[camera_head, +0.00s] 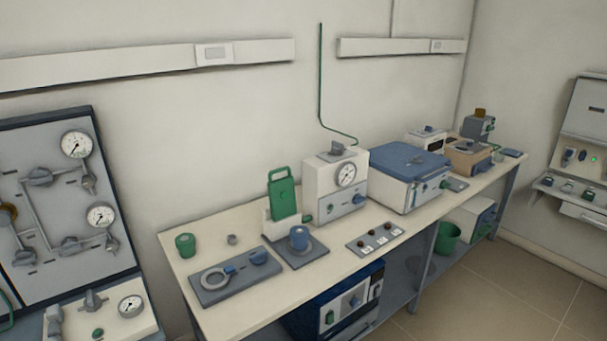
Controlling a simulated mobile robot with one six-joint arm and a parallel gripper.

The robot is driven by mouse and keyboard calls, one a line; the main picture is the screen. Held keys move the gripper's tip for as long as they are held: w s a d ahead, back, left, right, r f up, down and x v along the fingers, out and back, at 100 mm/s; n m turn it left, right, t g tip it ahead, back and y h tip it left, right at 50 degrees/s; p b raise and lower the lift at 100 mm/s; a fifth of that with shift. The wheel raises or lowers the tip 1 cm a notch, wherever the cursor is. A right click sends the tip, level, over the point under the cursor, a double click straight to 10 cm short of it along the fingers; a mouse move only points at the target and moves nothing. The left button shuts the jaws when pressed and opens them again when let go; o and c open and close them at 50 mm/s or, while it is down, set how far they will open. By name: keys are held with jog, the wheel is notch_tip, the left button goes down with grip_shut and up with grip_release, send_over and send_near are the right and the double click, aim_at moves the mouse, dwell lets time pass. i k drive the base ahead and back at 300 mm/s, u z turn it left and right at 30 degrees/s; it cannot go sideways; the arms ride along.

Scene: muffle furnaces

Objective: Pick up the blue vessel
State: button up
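A small blue vessel (299,238), roughly cylindrical, stands upright on a dark grey square plate (311,256) on the long cream bench. It is in the left half of the bench, in front of a white device with a green upright panel. My gripper does not show in the head view.
A flat grey unit (236,279) with a ring and blue knob lies left in front. A white box with a dial (336,186) is behind right; a knob strip (375,238) lies right.

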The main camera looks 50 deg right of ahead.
aim_at(297, 247)
jog(key=u, duration=0.95)
jog(key=k, duration=0.1)
jog(key=z, duration=2.5)
jog(key=k, duration=0.95)
jog(key=u, duration=0.15)
jog(key=i, duration=0.7)
